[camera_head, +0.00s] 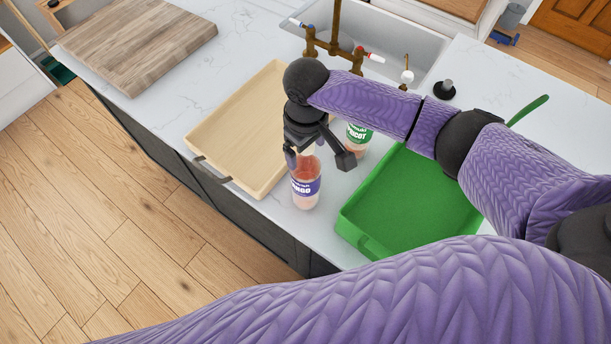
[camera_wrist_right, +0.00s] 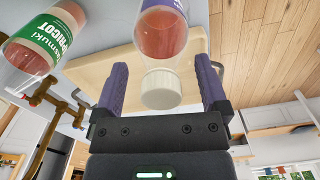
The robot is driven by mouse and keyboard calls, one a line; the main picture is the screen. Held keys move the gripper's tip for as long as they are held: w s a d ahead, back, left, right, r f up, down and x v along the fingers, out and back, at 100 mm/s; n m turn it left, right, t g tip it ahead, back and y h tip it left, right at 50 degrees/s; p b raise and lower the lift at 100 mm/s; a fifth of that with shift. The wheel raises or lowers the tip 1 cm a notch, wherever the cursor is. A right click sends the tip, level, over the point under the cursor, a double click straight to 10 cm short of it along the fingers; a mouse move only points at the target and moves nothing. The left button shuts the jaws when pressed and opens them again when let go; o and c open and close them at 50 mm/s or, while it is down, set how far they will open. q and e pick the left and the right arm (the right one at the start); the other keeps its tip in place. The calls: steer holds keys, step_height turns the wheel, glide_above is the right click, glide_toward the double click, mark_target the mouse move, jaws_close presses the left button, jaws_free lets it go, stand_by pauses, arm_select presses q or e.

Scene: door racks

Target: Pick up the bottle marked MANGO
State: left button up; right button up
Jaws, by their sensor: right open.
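The MANGO bottle (camera_head: 306,187) stands upright on the white counter between the wooden tray and the green tray. It has a purple label, partly readable, and orange-pink contents. My right gripper (camera_head: 319,157) is open above its top, with a finger to either side. In the right wrist view, the bottle's white cap (camera_wrist_right: 161,88) lies between the spread fingers of my right gripper (camera_wrist_right: 161,66), with a gap on each side. The purple label (camera_wrist_right: 165,8) is cut by the top edge. My left gripper is not in view.
A green-labelled APRICOT bottle (camera_head: 357,138) stands close behind the right gripper and also shows in the wrist view (camera_wrist_right: 44,42). The wooden tray (camera_head: 262,100) is left, the green tray (camera_head: 411,203) right. A sink with brass taps (camera_head: 337,45) is behind.

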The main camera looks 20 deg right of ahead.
steer(key=shift+f, duration=0.1)
jaws_close()
stand_by(0.3)
stand_by(1.0)
